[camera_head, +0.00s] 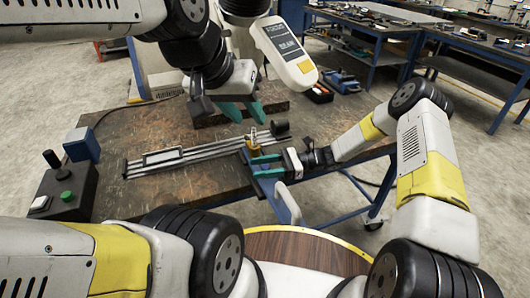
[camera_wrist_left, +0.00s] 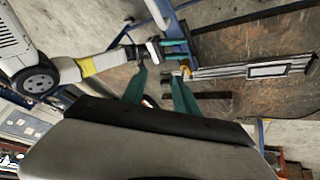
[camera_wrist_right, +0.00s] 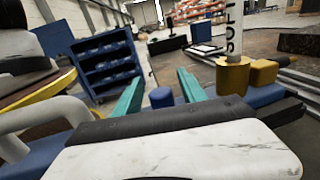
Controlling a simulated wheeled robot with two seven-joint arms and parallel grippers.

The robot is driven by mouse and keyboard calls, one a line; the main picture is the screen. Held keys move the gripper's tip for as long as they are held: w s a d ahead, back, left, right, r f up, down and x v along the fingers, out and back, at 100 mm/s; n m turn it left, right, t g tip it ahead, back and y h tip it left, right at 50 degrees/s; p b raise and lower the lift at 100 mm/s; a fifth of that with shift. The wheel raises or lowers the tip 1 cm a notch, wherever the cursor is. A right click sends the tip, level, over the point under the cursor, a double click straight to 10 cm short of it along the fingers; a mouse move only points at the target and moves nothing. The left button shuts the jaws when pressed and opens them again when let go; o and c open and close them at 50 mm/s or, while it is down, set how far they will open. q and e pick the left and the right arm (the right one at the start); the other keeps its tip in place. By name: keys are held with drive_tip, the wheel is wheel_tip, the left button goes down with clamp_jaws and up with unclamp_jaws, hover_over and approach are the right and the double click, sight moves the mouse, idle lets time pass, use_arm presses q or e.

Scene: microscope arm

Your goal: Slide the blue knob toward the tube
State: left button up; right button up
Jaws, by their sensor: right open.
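The blue knob (camera_wrist_right: 161,97) is a short upright cylinder in the right wrist view, between my right gripper's teal fingers (camera_wrist_right: 160,82). I cannot tell whether they touch it. A white upright tube (camera_wrist_right: 229,30) with dark lettering stands in a brass holder (camera_wrist_right: 232,76), right of the knob. In the head view, my right gripper (camera_head: 252,167) is open beside the rail's near right end, with the brass holder (camera_head: 252,146) just beyond. The knob is hard to make out there. My left gripper (camera_head: 246,115) is open and empty, raised above the table behind the rail.
The metal rail (camera_head: 190,156) runs across the worn brown table (camera_head: 120,197). A control box (camera_head: 62,192) with a green button stands at the left. A white device (camera_head: 283,50) is behind my left gripper. A yellow block (camera_wrist_right: 264,72) sits beside the brass holder.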

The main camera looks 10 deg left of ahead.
drive_tip(key=shift+x, duration=0.85)
clamp_jaws()
idle(0.8)
